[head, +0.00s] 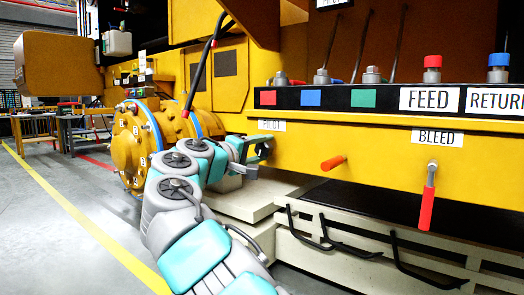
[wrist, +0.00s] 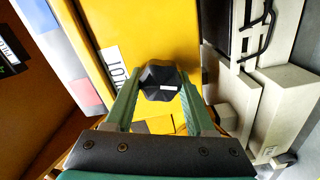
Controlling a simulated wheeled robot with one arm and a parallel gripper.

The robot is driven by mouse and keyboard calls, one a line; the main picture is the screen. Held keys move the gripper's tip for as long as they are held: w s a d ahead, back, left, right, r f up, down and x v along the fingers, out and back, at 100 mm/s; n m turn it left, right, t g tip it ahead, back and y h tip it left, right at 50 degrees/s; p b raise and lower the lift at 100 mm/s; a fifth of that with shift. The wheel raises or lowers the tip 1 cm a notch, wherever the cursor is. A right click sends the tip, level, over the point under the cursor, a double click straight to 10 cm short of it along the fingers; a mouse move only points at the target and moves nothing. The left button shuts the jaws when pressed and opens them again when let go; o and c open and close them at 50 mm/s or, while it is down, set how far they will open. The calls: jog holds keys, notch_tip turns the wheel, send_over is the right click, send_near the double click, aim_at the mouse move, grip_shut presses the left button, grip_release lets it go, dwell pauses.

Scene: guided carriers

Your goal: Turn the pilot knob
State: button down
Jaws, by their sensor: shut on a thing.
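The pilot knob (wrist: 160,82) is a black faceted knob with a white mark on its face. In the wrist view it sits between the two green fingers of my gripper (wrist: 161,88), which is shut on it. The PILOT label (wrist: 113,67) is on the yellow panel beside the knob. In the head view my gripper (head: 257,150) is at the yellow panel just below the PILOT label (head: 271,126). The knob cannot be made out clearly there, behind the fingers.
Red and blue caps stand above the FEED (head: 429,99) and RETURN labels. A pale ledge (head: 240,200) lies below. Open floor (head: 50,240) is at the left.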

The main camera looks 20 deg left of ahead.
jog(key=shift+f, duration=0.1)
jog(key=shift+c, duration=1.2)
grip_release()
jog(key=v, duration=0.7)
jog(key=shift+s, duration=0.35)
